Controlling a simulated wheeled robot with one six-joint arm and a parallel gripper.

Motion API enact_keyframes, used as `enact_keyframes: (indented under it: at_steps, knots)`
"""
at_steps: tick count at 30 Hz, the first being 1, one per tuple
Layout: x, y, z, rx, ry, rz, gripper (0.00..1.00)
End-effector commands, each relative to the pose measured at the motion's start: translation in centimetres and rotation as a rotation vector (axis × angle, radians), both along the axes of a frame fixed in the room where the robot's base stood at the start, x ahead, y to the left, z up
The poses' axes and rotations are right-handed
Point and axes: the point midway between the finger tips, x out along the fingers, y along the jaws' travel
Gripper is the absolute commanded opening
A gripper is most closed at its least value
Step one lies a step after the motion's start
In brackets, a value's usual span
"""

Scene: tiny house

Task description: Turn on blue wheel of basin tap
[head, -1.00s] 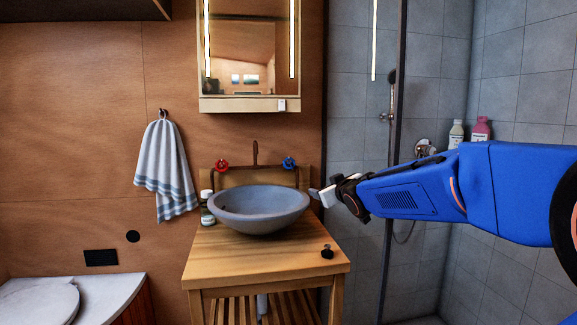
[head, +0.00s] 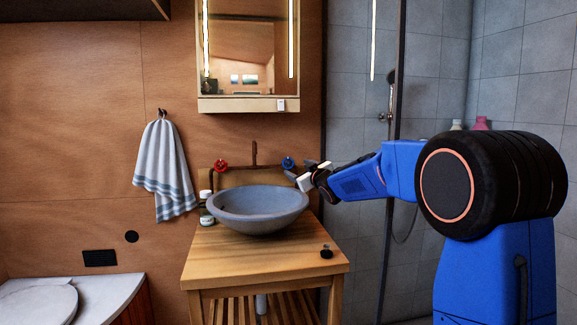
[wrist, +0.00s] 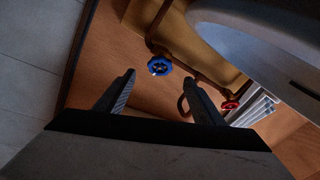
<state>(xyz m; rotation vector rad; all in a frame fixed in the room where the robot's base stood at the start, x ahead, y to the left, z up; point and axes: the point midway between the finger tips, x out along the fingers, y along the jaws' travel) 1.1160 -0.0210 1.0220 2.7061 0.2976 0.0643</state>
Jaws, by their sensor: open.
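The blue wheel (head: 288,163) of the basin tap is on the wall pipe at the right, behind the basin (head: 258,210). The red wheel (head: 220,166) is at the left, with the brown spout (head: 254,153) between them. My gripper (head: 306,174) is just right of the blue wheel in the head view. In the wrist view, my gripper's fingers (wrist: 158,92) are spread apart and empty. The blue wheel (wrist: 159,66) shows beyond and between the fingertips, apart from them. The red wheel (wrist: 229,105) shows to the right, beyond the right finger.
The basin stands on a wooden table (head: 250,257) with a small bottle (head: 206,208) at its left and a black object (head: 326,252) near its right front. A mirror cabinet (head: 248,104) hangs above. A towel (head: 164,170) hangs at left.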

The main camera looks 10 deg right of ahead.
Motion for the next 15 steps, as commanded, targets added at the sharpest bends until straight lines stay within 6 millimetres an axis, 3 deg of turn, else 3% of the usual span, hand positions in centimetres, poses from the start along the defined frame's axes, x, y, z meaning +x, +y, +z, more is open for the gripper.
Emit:
enact_keyframes:
  at_steps: [15]
  knots:
    - [8.0,1.8,-0.1,0.000,0.001,0.001,0.62]
